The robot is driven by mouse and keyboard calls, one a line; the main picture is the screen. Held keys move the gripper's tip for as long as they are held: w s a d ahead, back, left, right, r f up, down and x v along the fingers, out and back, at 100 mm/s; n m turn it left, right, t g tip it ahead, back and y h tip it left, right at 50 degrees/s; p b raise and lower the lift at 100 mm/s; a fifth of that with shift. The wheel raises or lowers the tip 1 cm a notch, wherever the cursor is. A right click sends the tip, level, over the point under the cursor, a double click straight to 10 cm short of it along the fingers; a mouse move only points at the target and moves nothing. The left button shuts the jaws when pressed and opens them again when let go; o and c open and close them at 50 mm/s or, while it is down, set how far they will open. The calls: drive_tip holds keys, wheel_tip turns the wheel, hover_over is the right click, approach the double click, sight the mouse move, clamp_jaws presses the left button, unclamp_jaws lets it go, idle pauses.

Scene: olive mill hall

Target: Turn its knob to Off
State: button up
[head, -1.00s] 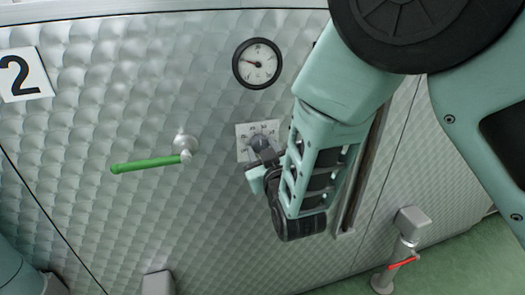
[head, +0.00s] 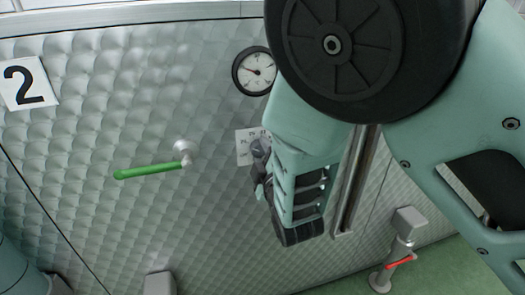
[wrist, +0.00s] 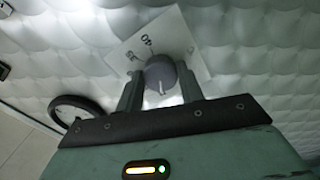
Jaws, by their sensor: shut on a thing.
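The grey round knob (wrist: 160,72) sits on a white dial plate (wrist: 185,42) with printed marks. Its light pointer line faces my gripper in the wrist view. My gripper (wrist: 159,84) is shut on the knob, one finger on each side. In the head view my gripper (head: 261,168) is at the knob (head: 260,147), and my arm hides the right part of the dial plate (head: 242,148).
A round gauge (head: 252,72) is above the dial, partly behind my arm. A green lever handle (head: 148,171) is to the left on the dimpled metal wall. A "2" sign (head: 26,84) is at the upper left. A post with a red handle (head: 399,264) stands at the lower right.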

drive_tip(key=n+p, duration=0.3)
drive_tip(key=n, duration=0.3)
drive_tip(key=shift+s+r+n, duration=0.1)
drive_tip(key=shift+r+n, duration=0.05)
drive_tip(key=shift+n, duration=0.15)
drive_tip(key=n+p, duration=0.2)
drive_tip(key=n, duration=0.3)
drive_tip(key=shift+n, duration=0.3)
drive_tip(key=o, duration=1)
